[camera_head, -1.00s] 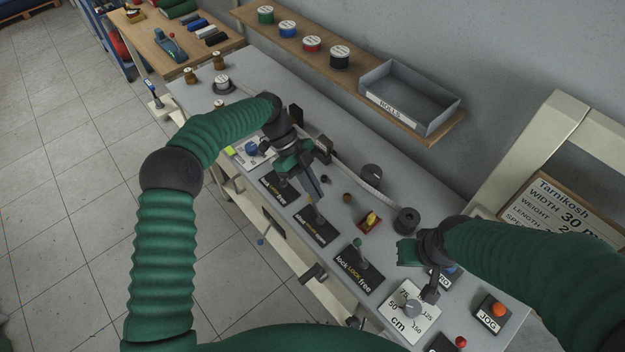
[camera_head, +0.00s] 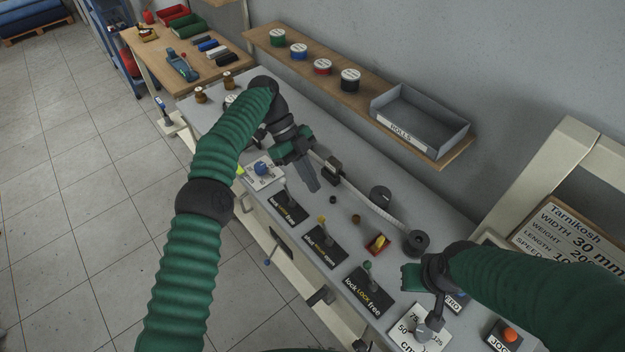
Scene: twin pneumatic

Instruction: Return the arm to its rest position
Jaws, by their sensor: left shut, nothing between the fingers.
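My left arm comes in from the left and reaches over the grey bench. Its gripper (camera_head: 313,186) is shut and empty, pointing down to the right above the bench, near the black lever plates. My right gripper (camera_head: 424,303) is at the lower right, above the dial plate (camera_head: 419,328) marked in cm. I cannot tell whether its fingers are open or shut, and its arm hides part of the bench.
Black lever plates (camera_head: 326,246) line the bench's front edge. A white tape runs to a dark roll (camera_head: 415,243). Above is a wooden shelf with spools and a grey ROLLS bin (camera_head: 420,118). An orange JOG button (camera_head: 510,335) is at lower right.

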